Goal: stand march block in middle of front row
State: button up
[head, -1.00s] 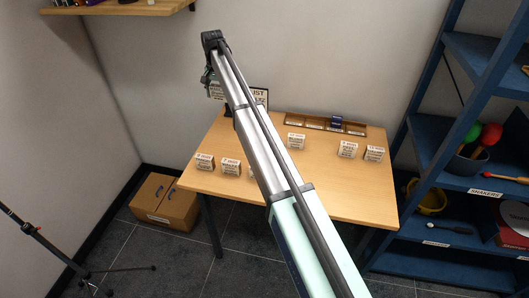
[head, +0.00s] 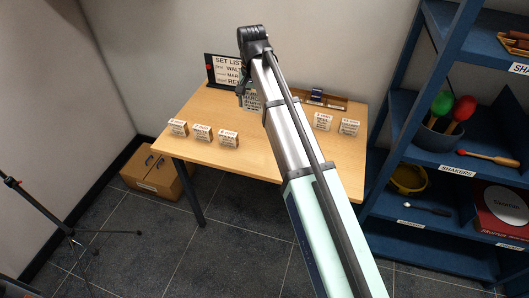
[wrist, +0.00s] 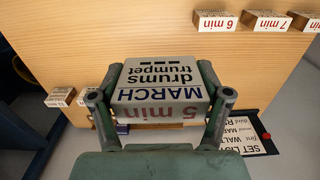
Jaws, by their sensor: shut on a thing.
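The march block (wrist: 160,82) is a pale block printed "MARCH drums trumpet 5 min", upside down in the wrist view. My gripper (wrist: 161,98) is shut on it, one finger on each side. In the head view the block (head: 252,103) hangs below my gripper (head: 246,92), in front of the set list sign (head: 228,69). The sign lists lines starting "WAL", "MAR" and "RE"; my arm covers part of it. It also shows in the wrist view (wrist: 248,137).
Three blocks (head: 202,132) stand in a row at the table's (head: 270,165) front left. Two more blocks (head: 322,121) stand at the right. A wooden tray (head: 335,103) lies along the back. A blue shelf (head: 405,105) stands close on the right. My arm hides the table's middle.

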aim_at(256, 151)
notch_tip(256, 151, down, 20)
jog(key=p, duration=0.3)
jog(key=shift+s, duration=0.15)
jog(key=shift+f, duration=0.1)
jog(key=o, duration=1.1)
jog(key=shift+o, duration=0.2)
notch_tip(256, 151, up, 12)
jog(key=b, duration=0.2)
